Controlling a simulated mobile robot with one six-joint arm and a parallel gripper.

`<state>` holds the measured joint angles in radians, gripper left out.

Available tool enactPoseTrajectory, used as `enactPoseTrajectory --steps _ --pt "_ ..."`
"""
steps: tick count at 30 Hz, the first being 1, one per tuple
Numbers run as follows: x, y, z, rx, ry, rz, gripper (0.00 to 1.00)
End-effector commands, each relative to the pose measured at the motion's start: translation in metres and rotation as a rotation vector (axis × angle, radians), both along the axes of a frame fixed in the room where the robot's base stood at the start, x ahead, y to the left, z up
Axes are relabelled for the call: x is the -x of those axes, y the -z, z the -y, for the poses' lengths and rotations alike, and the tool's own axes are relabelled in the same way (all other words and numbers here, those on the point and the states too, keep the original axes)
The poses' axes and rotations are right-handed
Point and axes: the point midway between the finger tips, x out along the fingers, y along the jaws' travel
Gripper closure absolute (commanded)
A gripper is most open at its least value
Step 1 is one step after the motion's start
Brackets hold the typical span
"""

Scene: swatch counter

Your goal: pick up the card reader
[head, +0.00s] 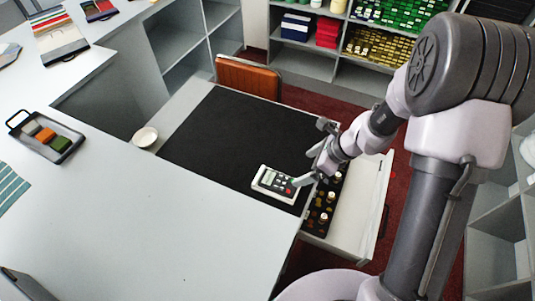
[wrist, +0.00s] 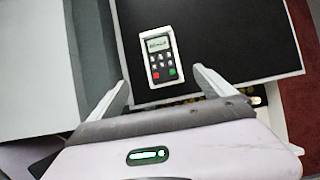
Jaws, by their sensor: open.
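The card reader (head: 273,184) is a small white device with a grey screen, dark keys, and a red and a green key. It lies flat near the front right edge of a black mat (head: 225,130) on the counter. The wrist view shows the card reader (wrist: 159,55) upright in the picture, just beyond and between my fingertips. My gripper (head: 311,167) is open and empty, above and to the right of the reader in the head view. In the wrist view, the fingers of my gripper (wrist: 160,80) are spread wider than the reader.
A white bowl (head: 145,136) stands at the mat's left. A dark tray (head: 64,148) with swatches lies further left. An orange chair back (head: 248,77) rises behind the mat.

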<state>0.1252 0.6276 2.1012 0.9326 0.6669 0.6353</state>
Motion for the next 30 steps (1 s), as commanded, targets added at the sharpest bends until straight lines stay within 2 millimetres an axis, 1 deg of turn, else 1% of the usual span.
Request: enactPoseTrajectory --steps 1,3,6,9,12,17,21,23,24,29,30 --pt "-0.001 0.017 -0.007 0.001 -0.005 -0.003 0.07" --pt "-0.004 0.038 -0.017 0.000 -0.006 -0.003 0.07" --pt "-0.009 0.065 -0.032 0.001 -0.009 -0.002 0.07" --pt "-0.014 0.085 -0.043 0.002 -0.009 0.000 0.07" --pt "-0.017 0.095 -0.050 0.002 -0.008 0.001 0.07" --pt "-0.020 0.107 -0.057 0.001 -0.008 0.001 0.07" --pt "-0.027 0.131 -0.071 0.001 -0.011 0.001 0.07" --pt "-0.028 0.141 -0.075 0.002 -0.010 0.000 0.07" --pt "-0.029 0.143 -0.077 0.003 -0.009 0.001 0.07" --pt "-0.030 0.140 -0.078 0.002 -0.009 0.002 0.07" --pt "-0.030 0.140 -0.078 0.002 -0.009 0.002 0.11"
